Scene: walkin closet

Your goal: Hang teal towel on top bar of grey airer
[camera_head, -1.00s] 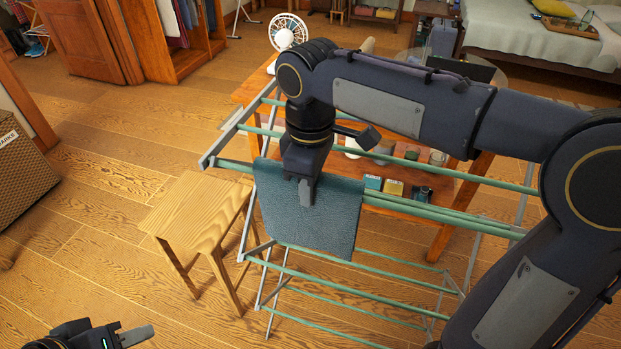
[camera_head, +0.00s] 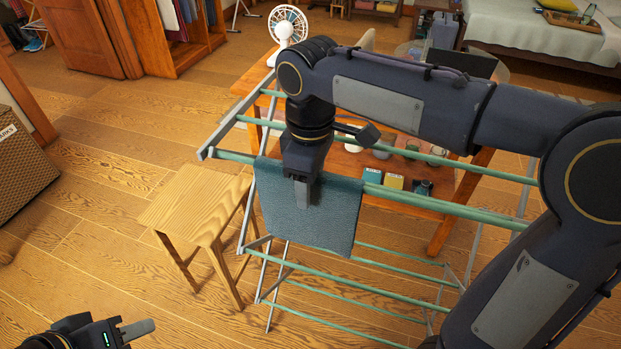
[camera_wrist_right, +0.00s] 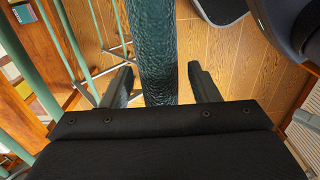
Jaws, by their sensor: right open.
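The teal towel (camera_head: 330,220) hangs folded over a green bar (camera_head: 440,205) of the grey airer (camera_head: 205,140), toward its left end. My right gripper (camera_head: 302,195) points down at the towel from above. In the right wrist view the gripper (camera_wrist_right: 160,85) is open, with the towel (camera_wrist_right: 158,50) seen edge-on as a narrow strip between its two fingers and apart from both. My left gripper (camera_head: 135,330) is at the bottom left corner, away from the airer; only part of it shows.
A wooden stool (camera_head: 200,205) stands left of the airer. Behind the airer is an orange wooden table (camera_head: 455,165) with a white fan (camera_head: 287,25), small boxes (camera_head: 393,181) and cups (camera_head: 412,148). Wooden floor is free at the left.

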